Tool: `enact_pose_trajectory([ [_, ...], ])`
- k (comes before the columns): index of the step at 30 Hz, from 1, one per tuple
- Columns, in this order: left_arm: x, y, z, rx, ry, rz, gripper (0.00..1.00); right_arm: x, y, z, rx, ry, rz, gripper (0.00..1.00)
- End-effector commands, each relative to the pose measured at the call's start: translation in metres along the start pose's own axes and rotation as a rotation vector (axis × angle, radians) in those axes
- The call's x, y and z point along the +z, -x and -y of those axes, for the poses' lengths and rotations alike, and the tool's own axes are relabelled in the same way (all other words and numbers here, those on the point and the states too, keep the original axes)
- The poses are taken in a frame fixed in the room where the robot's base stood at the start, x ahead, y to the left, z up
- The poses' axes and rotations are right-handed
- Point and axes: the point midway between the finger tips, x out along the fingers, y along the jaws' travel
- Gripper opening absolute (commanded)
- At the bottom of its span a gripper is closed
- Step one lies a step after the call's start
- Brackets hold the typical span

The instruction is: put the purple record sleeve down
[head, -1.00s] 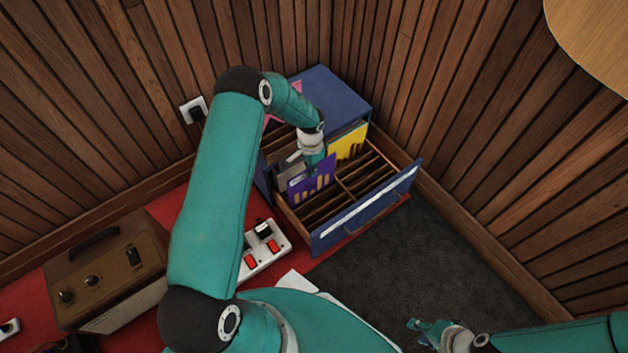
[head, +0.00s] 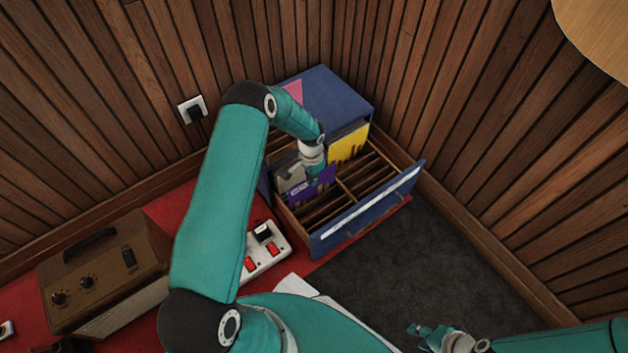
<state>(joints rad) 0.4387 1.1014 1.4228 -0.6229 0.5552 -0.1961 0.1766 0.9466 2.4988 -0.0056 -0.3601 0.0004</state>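The purple record sleeve (head: 314,188) stands upright in the left row of the open drawer (head: 365,211), its lower part hidden between the dividers. My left gripper (head: 317,171) is at the sleeve's top edge and appears shut on it; its fingertips are partly hidden by the wrist. My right gripper (head: 419,335) is open and empty at the lower right, over the dark carpet and away from the drawer.
Grey-beige sleeves (head: 289,178) stand just behind the purple one. A yellow sleeve (head: 348,144) stands at the back of the right row. The blue cabinet (head: 335,95) sits in the wood-panelled corner. A power strip (head: 268,252) and brown amplifier (head: 105,268) are to the left.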

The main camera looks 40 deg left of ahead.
Motion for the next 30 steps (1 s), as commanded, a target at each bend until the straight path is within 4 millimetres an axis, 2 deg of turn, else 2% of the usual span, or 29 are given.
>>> enact_pose_trajectory([
  [6,0.000,-0.003,0.000,0.000,0.000,0.000,0.00,0.000,-0.003,-0.001,0.000,0.000,0.000,0.37],
  [9,0.000,-0.003,0.000,0.000,0.000,0.000,0.18,0.000,-0.003,-0.001,0.000,0.000,0.000,0.37],
  [12,0.000,-0.003,0.000,0.000,0.000,0.000,0.31,0.000,-0.003,-0.001,0.000,0.000,0.000,0.37],
  [23,0.000,0.000,0.000,0.000,0.000,0.000,0.31,0.000,0.000,0.000,0.000,0.000,0.000,0.37],
  [28,0.000,0.015,0.000,0.000,0.000,0.000,0.31,0.000,0.015,0.005,0.000,0.000,0.000,0.37],
  [30,-0.001,0.028,0.001,-0.002,0.000,-0.003,0.31,0.000,0.018,0.006,0.000,0.000,0.000,0.37],
])
